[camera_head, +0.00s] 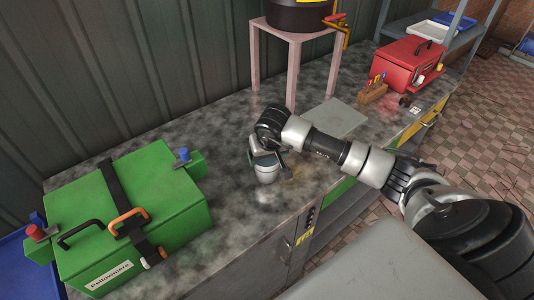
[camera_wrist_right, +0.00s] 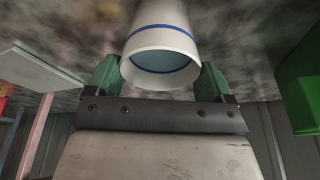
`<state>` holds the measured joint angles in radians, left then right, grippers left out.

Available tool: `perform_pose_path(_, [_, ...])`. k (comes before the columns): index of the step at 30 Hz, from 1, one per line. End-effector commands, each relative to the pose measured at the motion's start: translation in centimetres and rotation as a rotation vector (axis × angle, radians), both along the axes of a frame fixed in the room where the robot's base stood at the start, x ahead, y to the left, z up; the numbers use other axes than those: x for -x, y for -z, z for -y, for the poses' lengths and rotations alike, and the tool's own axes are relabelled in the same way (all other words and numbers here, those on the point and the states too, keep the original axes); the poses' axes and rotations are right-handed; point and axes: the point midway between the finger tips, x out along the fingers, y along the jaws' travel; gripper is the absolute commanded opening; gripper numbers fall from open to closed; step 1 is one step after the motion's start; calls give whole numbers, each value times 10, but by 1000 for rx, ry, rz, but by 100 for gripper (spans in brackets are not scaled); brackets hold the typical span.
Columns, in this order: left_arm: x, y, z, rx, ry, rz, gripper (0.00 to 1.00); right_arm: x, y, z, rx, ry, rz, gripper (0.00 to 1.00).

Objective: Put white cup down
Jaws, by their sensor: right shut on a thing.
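The white cup (camera_head: 266,174) is at the middle of the bench, at the end of my right arm. In the right wrist view the white cup (camera_wrist_right: 160,45) has a blue band and its open rim faces the camera. My right gripper (camera_head: 268,163) is shut on the cup, with a green finger on each side of it; the fingers also show in the right wrist view (camera_wrist_right: 160,78). The cup is at or very close to the bench top (camera_head: 225,205); I cannot tell whether it touches. My left gripper is not in view.
A green box (camera_head: 165,205) with handles stands to the left on the bench. A pink stand (camera_head: 293,70) carrying a dark pot (camera_head: 298,15) is behind. A flat grey plate (camera_head: 335,117), a wooden block (camera_head: 372,93) and a red box (camera_head: 410,65) are to the right. Bench surface around the cup is clear.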

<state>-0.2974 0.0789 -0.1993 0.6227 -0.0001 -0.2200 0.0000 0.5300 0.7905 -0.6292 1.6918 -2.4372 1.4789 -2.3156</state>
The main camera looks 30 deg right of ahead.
Motion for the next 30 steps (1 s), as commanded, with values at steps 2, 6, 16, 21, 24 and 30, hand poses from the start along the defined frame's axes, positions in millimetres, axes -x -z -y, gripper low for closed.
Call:
perform_pose_path(2, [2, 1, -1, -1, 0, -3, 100, -1, 0, 0, 0, 0, 2, 41])
perform_pose_path(6, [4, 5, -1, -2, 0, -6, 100, 0, 3, 0, 1, -1, 1, 85])
perform_pose_path(16, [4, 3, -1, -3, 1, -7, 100, 0, 2, 0, 0, 0, 0, 100])
perform_pose_path(21, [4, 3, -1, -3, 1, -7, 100, 2, -10, 0, 2, -1, 5, 100])
perform_pose_path(24, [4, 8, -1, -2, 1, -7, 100, 8, -28, -2, 4, -2, 6, 100])
perform_pose_path(30, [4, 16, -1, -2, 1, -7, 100, 20, -71, -6, 3, -2, 7, 100])
